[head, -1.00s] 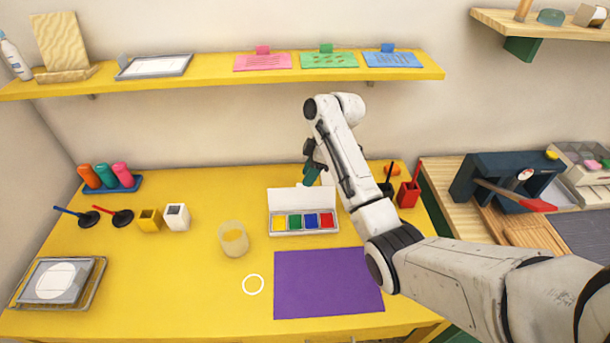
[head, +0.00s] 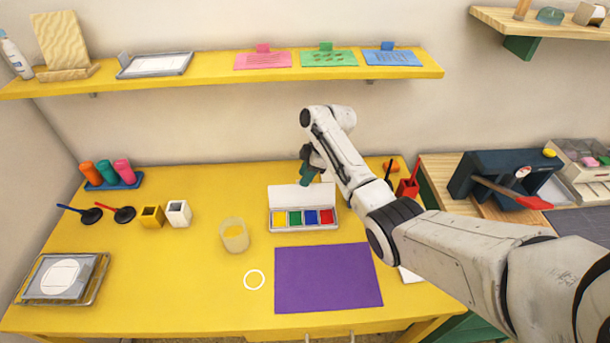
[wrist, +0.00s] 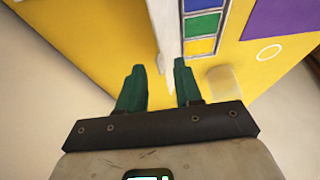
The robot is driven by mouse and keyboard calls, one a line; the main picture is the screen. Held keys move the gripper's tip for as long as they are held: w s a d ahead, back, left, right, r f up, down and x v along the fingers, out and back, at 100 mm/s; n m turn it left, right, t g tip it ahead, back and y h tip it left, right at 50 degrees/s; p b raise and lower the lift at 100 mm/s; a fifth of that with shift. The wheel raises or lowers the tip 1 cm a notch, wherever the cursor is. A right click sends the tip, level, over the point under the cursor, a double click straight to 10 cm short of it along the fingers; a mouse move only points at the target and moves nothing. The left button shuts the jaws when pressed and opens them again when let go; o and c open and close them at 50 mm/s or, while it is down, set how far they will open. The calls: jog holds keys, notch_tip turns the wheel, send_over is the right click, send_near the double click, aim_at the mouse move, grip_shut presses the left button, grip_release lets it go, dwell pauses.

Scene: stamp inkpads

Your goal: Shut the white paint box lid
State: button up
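The white paint box (head: 273,228) lies on the yellow table with yellow, green, blue and red pads inside. Its white lid (head: 290,196) stands raised along the box's back edge. My gripper (head: 307,179), with dark green fingers, is at the top of the lid, right of its middle; contact cannot be told. In the wrist view my gripper (wrist: 160,78) has its fingers apart. The lid (wrist: 166,40) shows there as a white strip whose near end reaches toward the gap between the fingertips. Part of the pad row (wrist: 200,25) shows beyond it.
A purple sheet (head: 328,278) lies in front of the box, and a beige cup (head: 234,236) stands to its left. A red holder (head: 407,188) stands right of my forearm. A yellow shelf (head: 215,76) hangs above on the back wall.

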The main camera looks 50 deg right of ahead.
jog(key=shift+w+a+f, duration=0.15)
jog(key=shift+f, duration=0.3)
grip_shut()
dwell(1.2)
